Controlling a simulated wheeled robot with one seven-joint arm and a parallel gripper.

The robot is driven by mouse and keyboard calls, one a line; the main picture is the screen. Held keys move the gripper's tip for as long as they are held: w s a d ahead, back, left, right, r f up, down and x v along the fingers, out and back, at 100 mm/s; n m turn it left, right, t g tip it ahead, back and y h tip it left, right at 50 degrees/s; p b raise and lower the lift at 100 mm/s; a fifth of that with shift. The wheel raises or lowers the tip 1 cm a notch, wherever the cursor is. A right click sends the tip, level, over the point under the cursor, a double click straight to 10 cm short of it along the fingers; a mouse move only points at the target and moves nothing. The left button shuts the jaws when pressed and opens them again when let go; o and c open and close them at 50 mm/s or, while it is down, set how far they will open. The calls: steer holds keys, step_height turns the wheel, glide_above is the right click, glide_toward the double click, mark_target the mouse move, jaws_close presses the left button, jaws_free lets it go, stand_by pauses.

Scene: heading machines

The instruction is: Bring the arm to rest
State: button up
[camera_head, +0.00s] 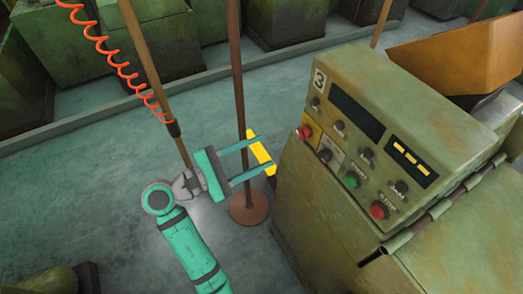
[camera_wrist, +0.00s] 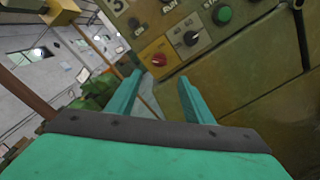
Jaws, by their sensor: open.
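My arm (camera_head: 190,248) reaches up from the bottom of the head view, teal with a dark joint. My gripper (camera_head: 268,155) is open and empty, its two teal fingers pointing right toward the control box of machine 3 (camera_head: 400,130). In the wrist view my gripper (camera_wrist: 160,85) shows both fingers apart with nothing between them. Beyond the fingertips is the panel with a red button (camera_wrist: 159,60), a dark knob (camera_wrist: 191,38) and a green button (camera_wrist: 222,15). I cannot tell the exact gap between fingertips and machine.
A brown post (camera_head: 238,80) on a round base (camera_head: 249,208) stands by my gripper. An orange coiled hose (camera_head: 115,65) hangs at the upper left. An orange hopper (camera_head: 455,60) is at the right. Open floor (camera_head: 90,200) lies left.

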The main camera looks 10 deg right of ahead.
stand_by(0.4)
step_height(320, 180, down, 14)
steer(key=n+t+y, duration=0.3)
steer(key=t+y, duration=0.2)
steer(key=s+a+f+m+t+y, duration=0.1)
steer(key=s+a+f+t+y, duration=0.1)
steer(key=s+f+y, duration=0.8)
steer(key=s+a+f+m+y, duration=0.1)
steer(key=s+a+f+m, duration=0.25)
steer(key=s+m, duration=0.45)
steer(key=s+r+m+t, duration=0.1)
steer(key=s+r+m, duration=0.2)
steer(key=s, duration=0.3)
steer(key=s+r+m+t+y, duration=0.1)
steer(key=s+r+m, duration=0.3)
steer(key=s, duration=0.3)
steer(key=shift+r, duration=0.75)
steer(key=shift+s, duration=0.1)
steer(key=c, duration=0.4)
